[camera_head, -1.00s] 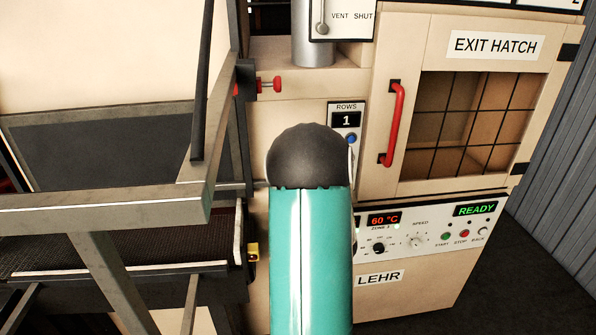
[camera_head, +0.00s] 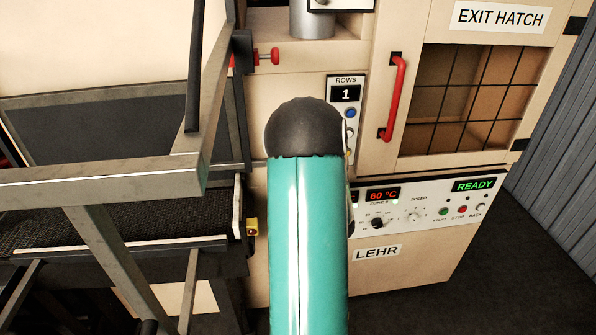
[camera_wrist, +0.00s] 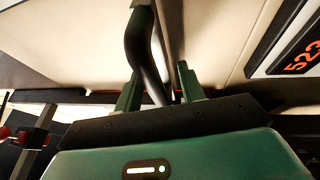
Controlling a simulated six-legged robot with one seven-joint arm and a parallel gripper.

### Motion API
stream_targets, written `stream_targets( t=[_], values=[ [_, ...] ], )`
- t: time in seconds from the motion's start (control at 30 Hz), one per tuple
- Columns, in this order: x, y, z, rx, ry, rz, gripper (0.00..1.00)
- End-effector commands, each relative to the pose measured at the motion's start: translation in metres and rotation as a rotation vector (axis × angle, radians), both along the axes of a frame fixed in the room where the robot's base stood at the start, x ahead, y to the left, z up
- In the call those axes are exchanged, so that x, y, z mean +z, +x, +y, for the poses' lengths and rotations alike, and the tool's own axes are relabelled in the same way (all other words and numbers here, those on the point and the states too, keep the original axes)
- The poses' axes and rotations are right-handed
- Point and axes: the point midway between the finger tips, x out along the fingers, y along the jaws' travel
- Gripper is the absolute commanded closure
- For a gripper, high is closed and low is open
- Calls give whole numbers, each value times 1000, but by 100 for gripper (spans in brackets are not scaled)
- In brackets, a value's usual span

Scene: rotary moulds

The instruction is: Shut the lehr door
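The lehr (camera_head: 400,290) is a cream cabinet marked LEHR, at the right of the head view. Its EXIT HATCH (camera_head: 412,130), with a dark-barred window and red handle (camera_head: 396,95), looks shut. Which part is the lehr door is unclear; it may be the cream panel (camera_head: 90,45) at upper left. In the wrist view my gripper (camera_wrist: 160,88) has its two green fingers apart. A dark curved bar (camera_wrist: 146,58), perhaps a handle, runs between them, nearer the left finger. Cream panels lie behind it. I cannot tell whether the fingers touch the bar. My arm hides the gripper in the head view.
A grey metal frame (camera_head: 110,180) stands at the left of the head view, above a dark mesh belt (camera_head: 100,222). The lehr's control panel (camera_head: 420,205) reads 60 °C and READY. Dark floor (camera_head: 520,270) is clear at lower right.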

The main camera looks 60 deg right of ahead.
Motion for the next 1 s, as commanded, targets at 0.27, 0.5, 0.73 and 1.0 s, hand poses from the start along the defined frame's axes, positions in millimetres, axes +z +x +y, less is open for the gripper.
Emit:
stream_targets(
  t=[0.27, 0.5, 0.73, 1.0],
  values=[
    [-5, -27, 13, -2, 2, 0, 60],
    [-14, -75, 36, -3, 3, 1, 60],
    [-21, -112, 54, -4, 1, 1, 60],
    [-23, -123, 60, -2, -1, 0, 60]
  ],
)
